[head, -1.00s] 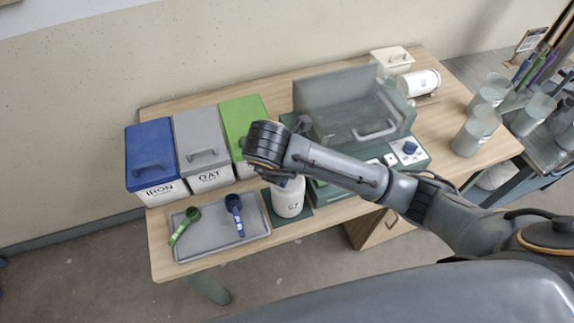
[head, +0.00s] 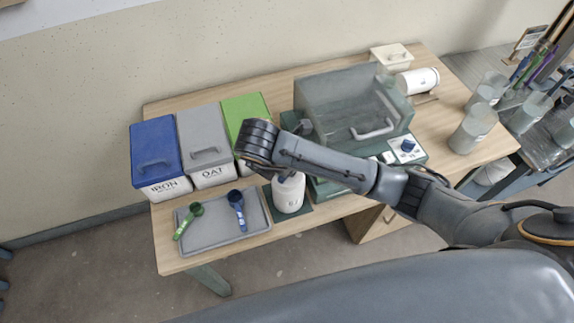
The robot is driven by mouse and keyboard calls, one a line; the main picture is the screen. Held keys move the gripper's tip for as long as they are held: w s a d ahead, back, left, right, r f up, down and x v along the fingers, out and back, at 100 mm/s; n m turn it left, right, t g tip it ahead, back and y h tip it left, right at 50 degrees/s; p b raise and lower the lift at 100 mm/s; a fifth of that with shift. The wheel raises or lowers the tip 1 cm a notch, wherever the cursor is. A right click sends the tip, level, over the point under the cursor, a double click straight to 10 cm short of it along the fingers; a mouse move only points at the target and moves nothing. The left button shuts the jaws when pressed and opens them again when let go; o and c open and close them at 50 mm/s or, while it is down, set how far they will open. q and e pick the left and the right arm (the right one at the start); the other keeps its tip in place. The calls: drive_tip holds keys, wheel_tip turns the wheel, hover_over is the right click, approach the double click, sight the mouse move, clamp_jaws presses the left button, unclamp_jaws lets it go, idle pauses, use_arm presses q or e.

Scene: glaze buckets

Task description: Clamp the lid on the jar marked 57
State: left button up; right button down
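A white jar (head: 288,197) stands upright on a dark green mat (head: 306,209) at the table's front edge. A small dark mark shows on its front, too small to read surely. My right arm comes in from the right, and its wrist is above and left of the jar. My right gripper (head: 284,177) is at the jar's top, mostly hidden under the wrist. Its fingers, and whether they hold anything, cannot be made out. The jar's top and any lid or clamp on it are largely hidden. My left gripper is not in view.
A grey tray (head: 225,242) with a green scoop (head: 188,221) and a blue scoop (head: 238,208) lies left of the jar. Blue, grey and green-lidded bins stand behind. A clear-covered cabinet (head: 350,100) stands behind my arm. Glass jars (head: 472,129) stand at right.

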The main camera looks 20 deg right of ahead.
drive_tip(key=shift+s+a+f+m+g+h+p, duration=0.15)
drive_tip(key=shift+m+g+p, duration=0.15)
drive_tip(key=shift+m+p, duration=0.4)
drive_tip(key=shift+s+d+f+m+g+h+p, duration=0.15)
drive_tip(key=shift+m+g+p, duration=0.15)
drive_tip(key=shift+m+p, duration=0.35)
drive_tip(key=shift+w+a+m, duration=0.1)
drive_tip(key=shift+w+m, duration=0.05)
drive_tip(key=shift+m, duration=0.3)
drive_tip(key=c, duration=1.3)
unclamp_jaws()
drive_tip(key=shift+w, duration=0.15)
